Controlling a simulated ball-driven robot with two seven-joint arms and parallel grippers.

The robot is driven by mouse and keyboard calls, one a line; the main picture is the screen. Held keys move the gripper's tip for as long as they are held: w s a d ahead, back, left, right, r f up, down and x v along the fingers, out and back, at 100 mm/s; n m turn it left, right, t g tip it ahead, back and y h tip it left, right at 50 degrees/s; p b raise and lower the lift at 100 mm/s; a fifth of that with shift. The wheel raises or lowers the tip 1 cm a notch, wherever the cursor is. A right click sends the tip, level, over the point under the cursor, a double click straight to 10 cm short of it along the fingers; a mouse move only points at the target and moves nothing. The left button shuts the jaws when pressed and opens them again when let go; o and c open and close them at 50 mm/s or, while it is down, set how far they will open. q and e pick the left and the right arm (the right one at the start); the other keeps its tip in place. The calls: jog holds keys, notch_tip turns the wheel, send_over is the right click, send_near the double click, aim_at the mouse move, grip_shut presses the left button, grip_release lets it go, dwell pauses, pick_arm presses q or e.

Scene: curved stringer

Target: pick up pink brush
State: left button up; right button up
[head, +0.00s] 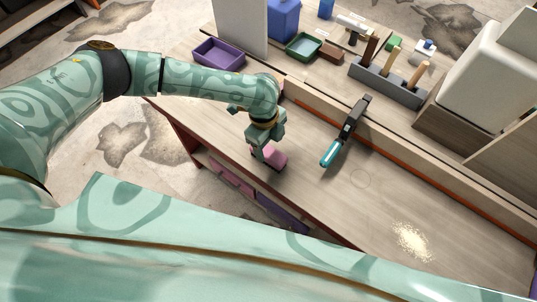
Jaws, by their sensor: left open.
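The pink brush (275,160) lies on the wooden workbench near its front edge, and only part of it shows. My left gripper (264,151) is open and points down at the brush, covering some of it. I cannot tell whether the fingers touch the brush. My right gripper is not in view.
A tool with a teal handle (330,154) lies on the bench to the right. A pale pile of crumbs (411,241) lies further right. A raised ledge behind holds a purple tray (218,54), a green tray (303,46) and a grey tool rack (388,86).

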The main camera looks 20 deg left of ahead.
aim_at(268, 151)
pick_arm(q)
jog(key=f, duration=0.3)
jog(key=f+b, duration=0.1)
jog(key=shift+s+f, duration=0.35)
jog(key=c, duration=1.1)
jog(key=shift+c, duration=0.2)
jog(key=shift+r, duration=0.1)
jog(key=shift+r, duration=0.45)
notch_tip(268, 151, up, 3)
jog(key=shift+s+f+p, duration=0.1)
jog(key=shift+p, duration=0.6)
jog(key=s+d+r+p, duration=0.2)
jog(key=s+r+p, duration=0.2)
jog(key=s+r, duration=0.5)
jog(key=s, duration=0.4)
jog(key=shift+s+d, duration=0.3)
jog(key=shift+d, duration=0.05)
jog(key=shift+r, duration=0.1)
